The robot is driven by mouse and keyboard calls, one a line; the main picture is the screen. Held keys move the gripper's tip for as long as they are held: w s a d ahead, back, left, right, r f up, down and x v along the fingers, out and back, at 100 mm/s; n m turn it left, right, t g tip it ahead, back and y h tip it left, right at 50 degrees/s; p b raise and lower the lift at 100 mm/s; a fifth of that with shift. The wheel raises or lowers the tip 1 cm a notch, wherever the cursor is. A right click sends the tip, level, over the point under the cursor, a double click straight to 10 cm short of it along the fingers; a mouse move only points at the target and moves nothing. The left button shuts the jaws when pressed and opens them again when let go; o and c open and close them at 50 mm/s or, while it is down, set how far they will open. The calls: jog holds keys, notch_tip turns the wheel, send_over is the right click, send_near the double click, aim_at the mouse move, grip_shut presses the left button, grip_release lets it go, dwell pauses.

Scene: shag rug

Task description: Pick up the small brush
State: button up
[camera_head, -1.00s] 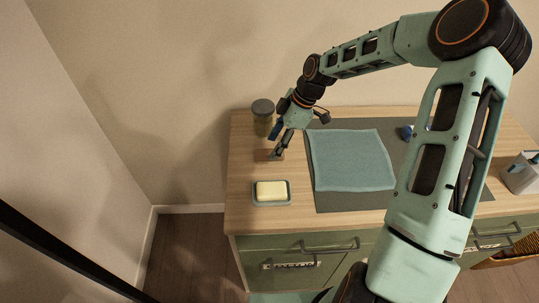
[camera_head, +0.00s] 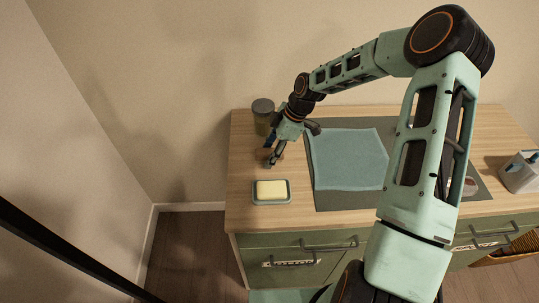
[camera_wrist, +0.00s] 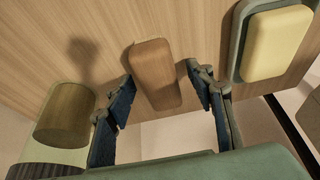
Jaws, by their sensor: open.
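The small brush (camera_wrist: 152,74) shows in the wrist view as a brown, rounded block lying on the wooden countertop (camera_head: 243,215). Its bristles cannot be made out. My gripper (camera_wrist: 160,82) is open, with one dark blue finger on each side of the brush's near part and nothing held. I cannot tell how high the fingertips are above the counter. In the head view my gripper (camera_head: 272,158) is over the left part of the counter, and it mostly hides the brush there.
A soap dish (camera_head: 271,201) with a yellow bar stands just in front of my gripper. A lidded jar (camera_head: 262,112) stands close behind it. A blue cloth (camera_head: 347,160) lies on a grey mat to the right. A grey caddy (camera_head: 520,174) stands at the far right.

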aim_at(266, 151)
jog(key=shift+f, duration=0.15)
dwell(0.3)
jog(key=c, duration=1.2)
jog(key=shift+c, duration=0.2)
jog(key=shift+r+p, duration=0.3)
jog(key=shift+r, duration=0.15)
notch_tip(266, 151, up, 3)
jog(key=shift+f+b, duration=0.1)
jog(key=shift+b, duration=0.25)
jog(key=s+d+r, duration=0.7)
jog(key=s+r, duration=0.2)
jog(key=s, duration=0.3)
jog(key=shift+d+r+b, duration=0.15)
jog(key=shift+r+b, duration=0.2)
jog(key=shift+r, duration=0.05)
